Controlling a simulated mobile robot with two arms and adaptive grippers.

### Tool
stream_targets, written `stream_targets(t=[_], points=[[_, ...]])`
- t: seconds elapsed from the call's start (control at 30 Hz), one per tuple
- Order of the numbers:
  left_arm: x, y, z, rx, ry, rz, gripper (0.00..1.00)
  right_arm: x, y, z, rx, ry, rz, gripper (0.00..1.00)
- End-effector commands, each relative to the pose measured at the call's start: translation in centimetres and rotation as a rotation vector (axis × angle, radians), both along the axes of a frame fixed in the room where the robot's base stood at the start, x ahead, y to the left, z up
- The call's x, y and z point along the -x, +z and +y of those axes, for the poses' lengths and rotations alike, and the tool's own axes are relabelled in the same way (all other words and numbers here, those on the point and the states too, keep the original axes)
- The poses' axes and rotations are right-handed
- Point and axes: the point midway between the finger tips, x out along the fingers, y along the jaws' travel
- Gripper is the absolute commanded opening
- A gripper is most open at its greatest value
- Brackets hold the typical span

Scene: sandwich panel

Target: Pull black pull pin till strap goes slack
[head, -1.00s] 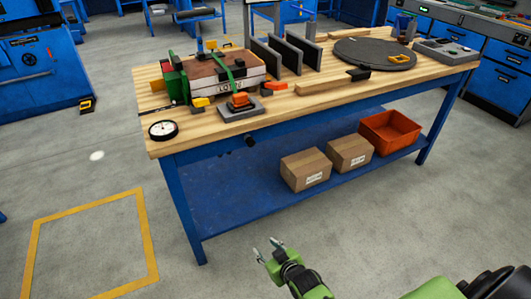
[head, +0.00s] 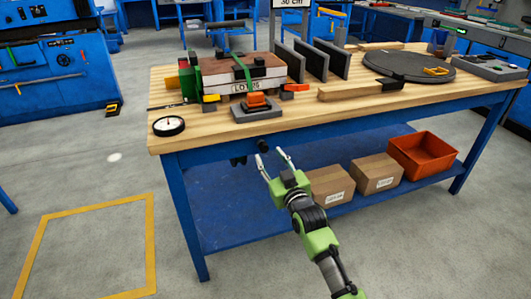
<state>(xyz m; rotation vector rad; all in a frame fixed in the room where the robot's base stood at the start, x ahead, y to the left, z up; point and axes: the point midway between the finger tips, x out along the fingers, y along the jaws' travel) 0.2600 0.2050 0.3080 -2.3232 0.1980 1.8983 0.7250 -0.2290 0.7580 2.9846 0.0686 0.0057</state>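A small black knob (head: 262,146), which looks like the pull pin, sticks out at the table's front edge. A green strap (head: 243,72) runs over the clamped stack of boards (head: 218,76) on the workbench, and looks taut. My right gripper (head: 273,158) is open and empty in front of the bench. Its fingertips are just below and to the right of the knob in the picture; I cannot tell whether they touch it. My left gripper is out of view.
The wooden workbench (head: 200,129) holds a round gauge (head: 168,126), an orange part on a grey base (head: 256,103), upright black plates (head: 313,60) and a dark disc (head: 408,67). Cardboard boxes (head: 331,187) and an orange bin (head: 424,154) sit on the lower shelf.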

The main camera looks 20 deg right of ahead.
Motion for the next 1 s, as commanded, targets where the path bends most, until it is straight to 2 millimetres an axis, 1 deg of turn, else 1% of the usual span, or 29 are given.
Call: stream_targets(t=[0.03,0.1,0.2,0.3,0.43,0.67,0.7,0.77,0.8,0.83,0.87,1.0], points=[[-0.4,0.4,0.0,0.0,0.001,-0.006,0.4,-1.1,-0.1,0.1,-0.001,0.0,-0.001,0.39],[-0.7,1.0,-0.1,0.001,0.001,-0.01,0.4,-2.3,-0.1,0.2,0.0,0.0,-0.001,0.39],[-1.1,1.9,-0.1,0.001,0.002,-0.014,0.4,-3.6,-0.1,0.2,0.0,0.0,-0.001,0.39],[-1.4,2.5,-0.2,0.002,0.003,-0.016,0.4,-4.5,-0.1,0.3,0.001,0.001,-0.001,0.39],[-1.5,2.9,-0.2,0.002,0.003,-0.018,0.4,-5.0,-0.1,0.3,0.001,0.001,0.001,0.39],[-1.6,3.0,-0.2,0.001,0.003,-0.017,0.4,-5.0,-0.1,0.3,0.001,0.001,0.0,0.39],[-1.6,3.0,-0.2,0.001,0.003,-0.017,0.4,-5.0,-0.1,0.3,0.001,0.001,0.0,0.36],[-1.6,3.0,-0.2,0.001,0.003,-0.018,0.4,-5.0,-0.1,0.3,0.001,0.001,0.001,0.2],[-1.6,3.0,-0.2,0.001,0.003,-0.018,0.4,-5.0,-0.1,0.3,0.001,0.001,0.0,0.1],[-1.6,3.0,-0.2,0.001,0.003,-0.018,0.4,-5.0,-0.1,0.3,0.001,0.001,0.001,0.02],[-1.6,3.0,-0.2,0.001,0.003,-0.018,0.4,-5.0,-0.1,0.3,0.001,0.0,0.001,0.0],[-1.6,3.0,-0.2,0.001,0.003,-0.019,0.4,-5.0,-0.1,0.3,0.001,0.001,0.001,0.0]])
